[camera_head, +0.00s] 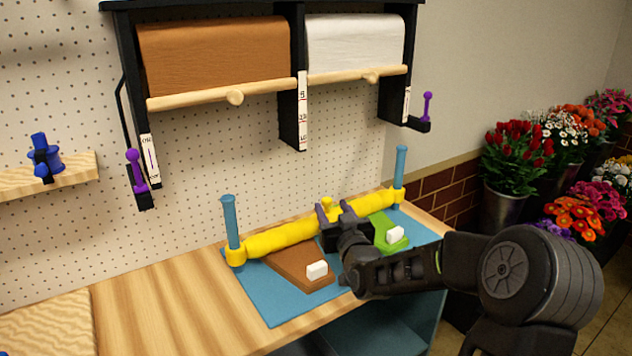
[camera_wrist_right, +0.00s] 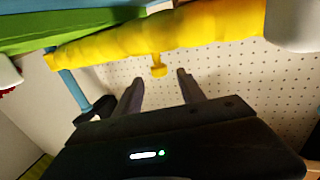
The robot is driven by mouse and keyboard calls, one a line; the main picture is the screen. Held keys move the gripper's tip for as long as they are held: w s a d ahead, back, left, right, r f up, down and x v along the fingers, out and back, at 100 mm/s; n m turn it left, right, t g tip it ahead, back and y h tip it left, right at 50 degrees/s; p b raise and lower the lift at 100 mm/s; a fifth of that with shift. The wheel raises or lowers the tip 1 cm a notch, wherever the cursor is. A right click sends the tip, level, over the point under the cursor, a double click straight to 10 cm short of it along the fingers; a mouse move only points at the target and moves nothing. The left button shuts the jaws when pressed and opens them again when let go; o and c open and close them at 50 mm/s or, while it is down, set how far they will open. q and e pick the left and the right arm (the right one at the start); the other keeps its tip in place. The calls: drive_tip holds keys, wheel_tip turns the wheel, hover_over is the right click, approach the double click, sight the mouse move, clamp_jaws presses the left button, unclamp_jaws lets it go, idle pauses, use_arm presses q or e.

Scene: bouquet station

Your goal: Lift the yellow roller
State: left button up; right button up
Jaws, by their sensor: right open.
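The yellow roller (camera_head: 283,237) spans two upright blue posts (camera_head: 231,220) (camera_head: 400,167) above the blue mat, with a small yellow knob (camera_head: 327,203) near its middle. My right gripper (camera_head: 330,212) is at the roller's middle and hides part of it. In the right wrist view the roller (camera_wrist_right: 170,32) crosses the top, and its knob (camera_wrist_right: 158,66) shows between the lines of my two fingers (camera_wrist_right: 160,78). The fingers are apart. I cannot tell whether they touch the roller. My left gripper is not in view.
The blue mat (camera_head: 262,299) on the wooden bench holds a brown board (camera_head: 290,264) and a green board (camera_head: 380,229), each with a white block. A rack with brown and white paper rolls (camera_head: 213,55) hangs above. Flower buckets stand right.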

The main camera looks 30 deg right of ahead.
drive_tip(key=shift+w, duration=0.15)
drive_tip(key=shift+r, duration=0.15)
drive_tip(key=shift+s, duration=0.2)
drive_tip(key=shift+w, duration=0.1)
drive_tip(key=p+x, duration=0.1)
drive_tip(key=x, duration=0.6)
drive_tip(key=shift+w+d+p, duration=0.2)
drive_tip(key=shift+w+p, duration=0.1)
drive_tip(key=shift+w, duration=0.05)
drive_tip(key=shift+c, duration=0.4)
clamp_jaws()
idle(0.6)
